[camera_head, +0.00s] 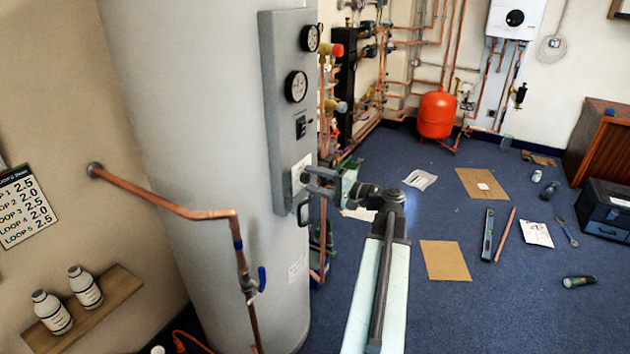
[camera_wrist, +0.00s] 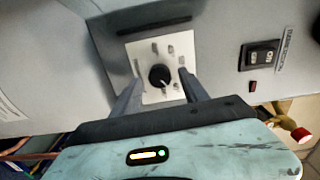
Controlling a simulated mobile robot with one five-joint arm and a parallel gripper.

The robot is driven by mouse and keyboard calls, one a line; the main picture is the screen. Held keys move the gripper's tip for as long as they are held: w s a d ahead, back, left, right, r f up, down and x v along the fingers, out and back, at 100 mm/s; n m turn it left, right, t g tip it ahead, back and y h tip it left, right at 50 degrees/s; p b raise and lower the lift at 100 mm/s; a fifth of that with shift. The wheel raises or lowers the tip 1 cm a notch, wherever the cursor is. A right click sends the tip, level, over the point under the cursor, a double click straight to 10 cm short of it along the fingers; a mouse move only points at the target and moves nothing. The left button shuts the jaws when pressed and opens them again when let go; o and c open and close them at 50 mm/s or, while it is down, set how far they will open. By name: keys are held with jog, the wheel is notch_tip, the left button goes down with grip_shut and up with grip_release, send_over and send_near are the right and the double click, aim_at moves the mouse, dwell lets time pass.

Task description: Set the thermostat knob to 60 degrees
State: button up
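The thermostat knob (camera_wrist: 159,76) is a round black knob with a light pointer line, on a square white dial plate (camera_wrist: 148,53) in the wrist view. The marks around it are too blurred to read. In the head view the white plate (camera_head: 299,170) shows low on the grey control panel (camera_head: 282,100) of the tall cylinder, with the knob mostly hidden by my gripper. My gripper (camera_head: 310,180) is open in front of the plate. In the wrist view its two fingers (camera_wrist: 160,92) stand apart, one on each side of the knob, with visible gaps; I cannot tell how far they are from the plate.
A black rocker switch (camera_wrist: 263,55) sits beside the dial on the panel; two round gauges (camera_head: 296,86) are above it. A copper pipe (camera_head: 180,207) with a blue-handled valve runs in front of the cylinder. Cardboard sheets (camera_head: 445,261) and tools lie on the blue floor.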

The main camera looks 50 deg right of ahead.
jog(key=v, duration=0.7)
jog(key=shift+s, duration=0.4)
jog(key=shift+d, duration=0.1)
